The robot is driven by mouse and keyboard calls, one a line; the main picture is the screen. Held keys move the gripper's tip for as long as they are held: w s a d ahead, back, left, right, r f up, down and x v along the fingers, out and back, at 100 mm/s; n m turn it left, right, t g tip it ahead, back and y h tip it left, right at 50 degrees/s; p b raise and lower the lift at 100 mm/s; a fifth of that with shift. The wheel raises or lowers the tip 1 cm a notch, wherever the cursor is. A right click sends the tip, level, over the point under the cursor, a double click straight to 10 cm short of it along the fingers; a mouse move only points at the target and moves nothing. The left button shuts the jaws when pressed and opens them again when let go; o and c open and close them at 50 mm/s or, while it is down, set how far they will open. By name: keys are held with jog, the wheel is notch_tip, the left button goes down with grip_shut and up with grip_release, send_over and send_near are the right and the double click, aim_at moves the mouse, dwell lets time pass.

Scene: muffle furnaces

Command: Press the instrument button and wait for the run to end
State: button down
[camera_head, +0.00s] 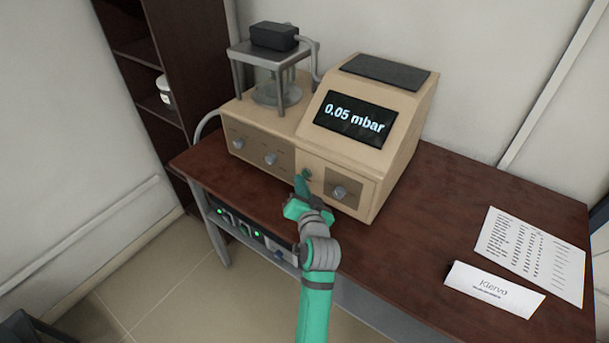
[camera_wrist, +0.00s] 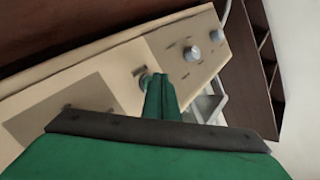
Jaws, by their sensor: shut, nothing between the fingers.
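The instrument is a beige benchtop unit (camera_head: 372,160) on a dark wood table. Its tilted display (camera_head: 355,118) reads "0.05 mbar".
A small metal stand (camera_head: 268,54) with a black box on top stands on the unit's left part. A printed sheet (camera_head: 530,255) and a folded name card (camera_head: 494,287) lie on the table's right. A dark shelf (camera_head: 140,60) stands behind left. Equipment with green lights (camera_head: 240,225) sits under the tabletop.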

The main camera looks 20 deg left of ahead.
jog(key=shift+w+d, duration=0.2)
jog(key=shift+w, duration=0.25)
dwell(0.5)
jog(key=shift+s, duration=0.1)
jog(key=shift+s+a, duration=0.35)
jog(key=shift+s, duration=0.4)
jog(key=shift+s+a, duration=0.3)
jog(key=shift+s, duration=0.5)
jog(key=shift+s+a, duration=0.25)
jog(key=shift+s, duration=0.5)
jog(key=shift+s+a, duration=0.3)
jog(key=shift+s, duration=0.5)
jog(key=shift+w, duration=0.1)
